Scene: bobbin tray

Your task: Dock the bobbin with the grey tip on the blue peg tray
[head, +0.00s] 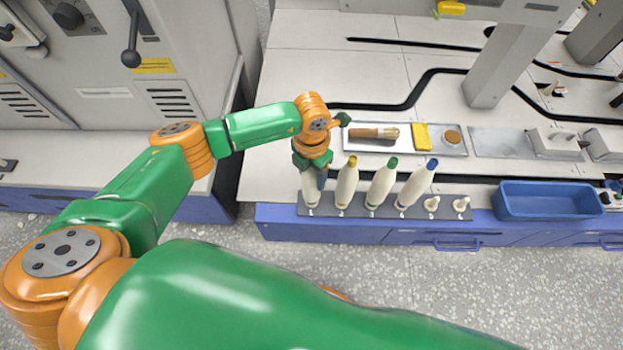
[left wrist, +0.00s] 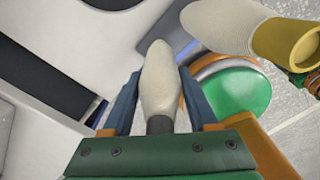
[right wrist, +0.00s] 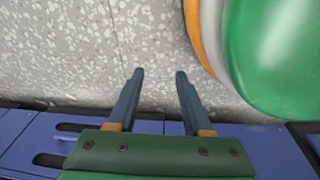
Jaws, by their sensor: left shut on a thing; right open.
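The bobbin with the grey tip (left wrist: 160,124) is cream-coloured and sits between the fingers of my left gripper (left wrist: 160,100), which is shut on it. In the head view this bobbin (head: 310,190) is at the left end of a row, below my left gripper (head: 312,165), which hides its top. I cannot tell whether it still touches the dark peg strip (head: 385,212). A blue tray (head: 545,214) stands to the right on the bench; no pegs are visible inside it. My right gripper (right wrist: 158,90) is open and empty, over the speckled floor.
Bobbins with yellow (head: 347,187), green (head: 382,184) and blue (head: 417,186) tips stand close beside the held one. Behind lies a metal tray (head: 358,145) with a brush (head: 372,133). A grey post (head: 494,70) rises behind.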

